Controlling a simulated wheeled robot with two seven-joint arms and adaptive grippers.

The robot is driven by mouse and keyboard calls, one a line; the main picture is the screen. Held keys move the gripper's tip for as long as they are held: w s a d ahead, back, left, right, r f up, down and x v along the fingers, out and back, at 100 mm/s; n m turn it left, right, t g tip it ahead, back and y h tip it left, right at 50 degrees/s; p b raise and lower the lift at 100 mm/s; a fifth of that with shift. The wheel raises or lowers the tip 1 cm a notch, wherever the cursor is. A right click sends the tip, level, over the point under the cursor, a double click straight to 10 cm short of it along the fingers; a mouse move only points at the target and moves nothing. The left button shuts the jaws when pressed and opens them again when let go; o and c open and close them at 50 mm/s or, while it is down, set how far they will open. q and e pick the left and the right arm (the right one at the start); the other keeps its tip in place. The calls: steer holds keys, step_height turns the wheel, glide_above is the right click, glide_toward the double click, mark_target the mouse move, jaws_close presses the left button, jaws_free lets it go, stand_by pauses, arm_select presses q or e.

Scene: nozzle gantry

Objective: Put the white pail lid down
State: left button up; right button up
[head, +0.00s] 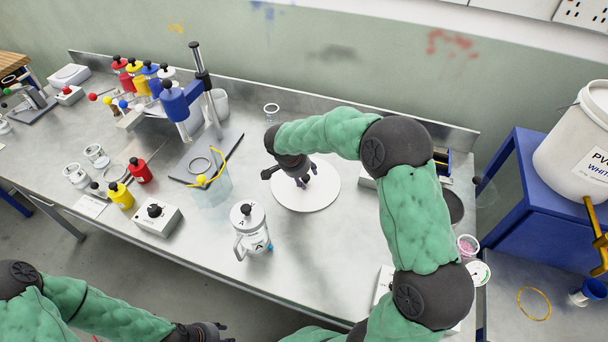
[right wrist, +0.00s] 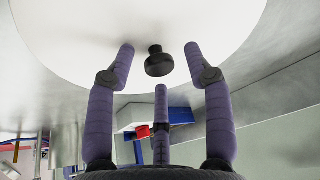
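The white pail lid (head: 318,196) is a flat round disc that looks to lie on the steel bench, right of the middle. In the right wrist view the lid (right wrist: 100,45) fills the top, with its black knob (right wrist: 158,62) showing. My right gripper (head: 302,180) is over the lid, pointing down. In the right wrist view its purple fingers (right wrist: 160,65) are spread on several sides of the knob, with gaps between. It holds nothing. My left gripper (head: 212,331) is at the bottom edge, away from the lid; its opening is unclear.
A lidded white jug (head: 250,226) stands left of the lid, near the front. A clear beaker (head: 213,187) and a blue-headed gantry (head: 181,100) stand farther left. A dark disc (head: 451,206) and small tubs are on the right. A large white pail (head: 572,150) sits on a blue stand.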

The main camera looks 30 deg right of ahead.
steer(key=p+v, duration=0.3)
steer(key=v, duration=0.9)
stand_by(0.5)
